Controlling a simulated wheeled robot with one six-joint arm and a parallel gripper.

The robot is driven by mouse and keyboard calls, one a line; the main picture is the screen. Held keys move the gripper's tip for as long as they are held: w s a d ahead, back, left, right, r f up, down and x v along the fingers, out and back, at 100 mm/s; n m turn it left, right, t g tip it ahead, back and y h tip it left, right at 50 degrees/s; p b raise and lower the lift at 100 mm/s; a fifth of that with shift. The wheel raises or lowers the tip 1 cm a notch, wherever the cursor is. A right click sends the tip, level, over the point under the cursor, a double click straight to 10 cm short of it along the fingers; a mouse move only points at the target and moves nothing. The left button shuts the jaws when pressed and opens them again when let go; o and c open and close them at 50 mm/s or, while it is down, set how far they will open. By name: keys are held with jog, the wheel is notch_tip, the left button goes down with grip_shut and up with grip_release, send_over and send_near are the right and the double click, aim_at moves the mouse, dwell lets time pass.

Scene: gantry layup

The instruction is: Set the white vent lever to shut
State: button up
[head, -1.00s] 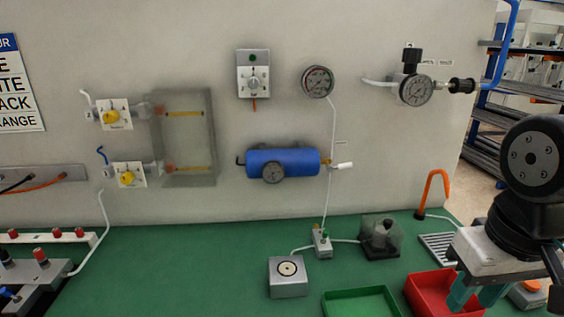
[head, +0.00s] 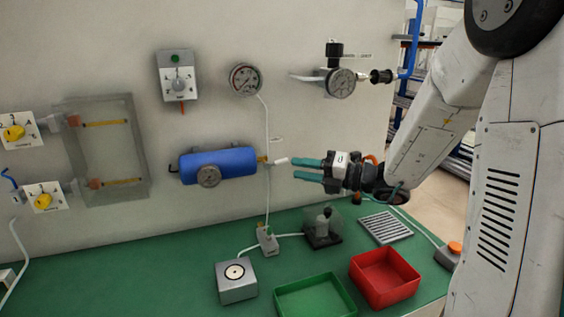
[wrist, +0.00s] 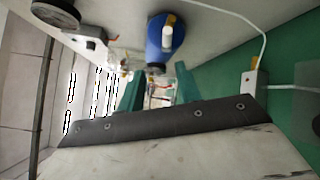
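The white vent lever (head: 281,161) sticks out to the right from the brass fitting at the right end of the blue tank (head: 225,162) on the wall. In the wrist view the lever (wrist: 168,38) shows as a short white rod in front of the blue tank (wrist: 155,52). My gripper (head: 295,169) is just right of the lever in the head view, its green fingers pointing left. The fingers are apart with nothing between them; they also show in the wrist view (wrist: 158,88). I cannot tell the depth gap between fingertips and lever.
A pressure gauge (head: 246,79) hangs above the lever, with a pale tube running down past it to a small valve block (head: 267,241). A regulator gauge (head: 341,82) is at upper right. A red bin (head: 385,279) and green tray (head: 315,298) stand on the bench.

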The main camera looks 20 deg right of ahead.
aim_at(285, 162)
jog(key=w+a+m, duration=0.1)
jog(key=w, duration=0.1)
jog(key=w+a+t, duration=0.1)
jog(key=w, duration=0.1)
jog(key=w+a+m, duration=0.1)
jog(key=w, duration=0.2)
jog(key=shift+w+a+f+m+h, duration=0.1)
jog(key=shift+a+f+m+h, duration=0.05)
jog(key=shift+f+m+h, duration=0.2)
jog(key=shift+r, duration=0.1)
grip_shut()
